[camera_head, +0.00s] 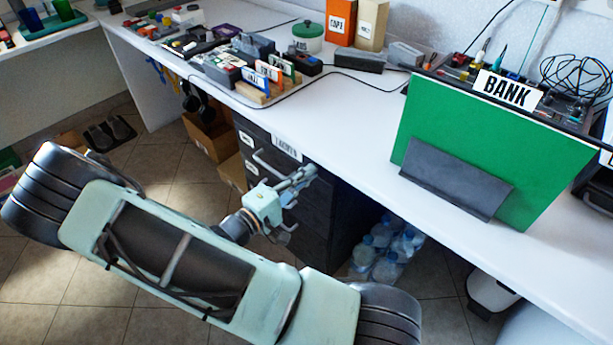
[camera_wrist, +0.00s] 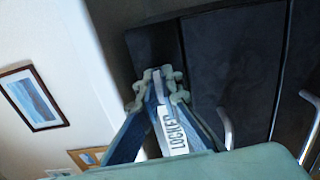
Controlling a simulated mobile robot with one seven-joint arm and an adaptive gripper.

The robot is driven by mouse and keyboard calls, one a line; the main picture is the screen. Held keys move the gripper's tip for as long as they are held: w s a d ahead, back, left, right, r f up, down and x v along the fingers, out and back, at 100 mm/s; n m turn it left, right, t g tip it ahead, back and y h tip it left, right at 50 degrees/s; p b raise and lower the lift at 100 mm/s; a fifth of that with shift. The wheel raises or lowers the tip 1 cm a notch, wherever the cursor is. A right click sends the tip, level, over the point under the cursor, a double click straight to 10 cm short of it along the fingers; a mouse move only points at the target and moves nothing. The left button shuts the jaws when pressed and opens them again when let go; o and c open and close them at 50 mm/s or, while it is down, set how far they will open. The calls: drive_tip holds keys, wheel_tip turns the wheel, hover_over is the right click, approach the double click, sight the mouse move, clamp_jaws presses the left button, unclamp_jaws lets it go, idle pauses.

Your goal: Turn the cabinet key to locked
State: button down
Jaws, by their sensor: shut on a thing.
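The dark drawer cabinet (camera_head: 317,212) stands under the white counter, with pale bar handles on its front. It also fills the right of the wrist view (camera_wrist: 235,60). My gripper (camera_head: 303,178) is at the cabinet's upper front, near its right side. In the wrist view my gripper's fingertips (camera_wrist: 159,82) are closed together on a thin pale piece, which I take to be the key; the fingers mostly hide it. A white label (camera_wrist: 173,131) reading "LOCKED" shows between the fingers. The key's turn angle cannot be told.
A white label (camera_head: 287,148) is at the cabinet's top edge. Water bottles (camera_head: 388,248) stand on the floor right of the cabinet. A green board (camera_head: 470,150) with a "BANK" sign stands on the counter (camera_head: 345,120) above. A cardboard box (camera_head: 211,138) is to the left.

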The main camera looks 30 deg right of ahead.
drive_tip(key=shift+m, duration=0.3)
idle(0.4)
drive_tip(key=c, duration=2.1)
unclamp_jaws()
drive_tip(key=v, duration=1.2)
